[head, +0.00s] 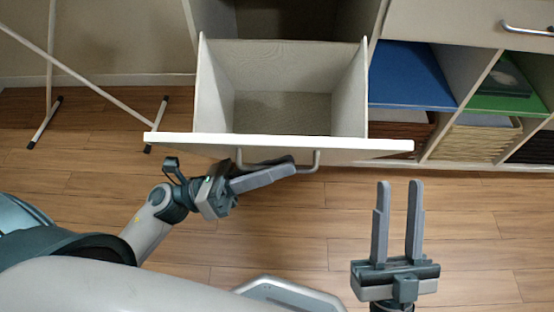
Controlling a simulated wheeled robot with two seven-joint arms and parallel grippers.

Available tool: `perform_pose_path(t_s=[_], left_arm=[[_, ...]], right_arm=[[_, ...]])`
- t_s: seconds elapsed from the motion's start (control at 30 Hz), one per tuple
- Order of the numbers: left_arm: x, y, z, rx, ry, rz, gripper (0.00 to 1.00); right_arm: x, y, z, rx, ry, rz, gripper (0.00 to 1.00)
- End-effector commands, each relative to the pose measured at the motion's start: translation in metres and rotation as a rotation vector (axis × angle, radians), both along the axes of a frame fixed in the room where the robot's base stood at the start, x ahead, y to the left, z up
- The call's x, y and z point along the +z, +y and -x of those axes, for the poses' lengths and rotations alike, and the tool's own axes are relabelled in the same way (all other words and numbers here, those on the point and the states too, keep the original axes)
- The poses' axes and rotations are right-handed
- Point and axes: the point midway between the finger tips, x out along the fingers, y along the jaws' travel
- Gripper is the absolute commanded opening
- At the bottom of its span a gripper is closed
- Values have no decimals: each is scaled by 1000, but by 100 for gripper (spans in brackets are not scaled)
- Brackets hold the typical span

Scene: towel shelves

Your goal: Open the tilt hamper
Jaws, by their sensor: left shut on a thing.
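The tilt hamper (270,142) is tilted out from the shelf unit, its front panel leaning toward me. Its inside shows as an empty light box with a grey bottom. A metal bar handle (316,160) is on the outer face of the front panel. My left gripper (284,168) is at the handle, its fingers shut on it; the fingers hide part of the bar.
A white rack's legs (52,70) stand at left. The wooden floor (480,220) is clear.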

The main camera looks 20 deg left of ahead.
Motion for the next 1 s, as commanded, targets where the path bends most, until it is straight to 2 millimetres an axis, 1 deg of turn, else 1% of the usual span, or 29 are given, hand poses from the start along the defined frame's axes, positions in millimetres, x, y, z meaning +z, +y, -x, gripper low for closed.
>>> perform_pose_path(t_s=[0.2,0.47,0.5,0.53,1.0], left_arm=[[-2,0,2,2,-4,-1,0],[-2,0,2,2,-4,-1,0],[-1,0,2,2,-4,-1,12],[-2,0,2,2,-4,-1,17],[-2,0,2,1,-4,-1,17]], right_arm=[[4,-2,0,-4,-24,-7,31],[5,-3,0,-6,-25,-7,31],[5,-3,0,-6,-25,-7,31],[5,-3,0,-6,-25,-7,31],[4,-2,-1,-5,-22,-6,31]])
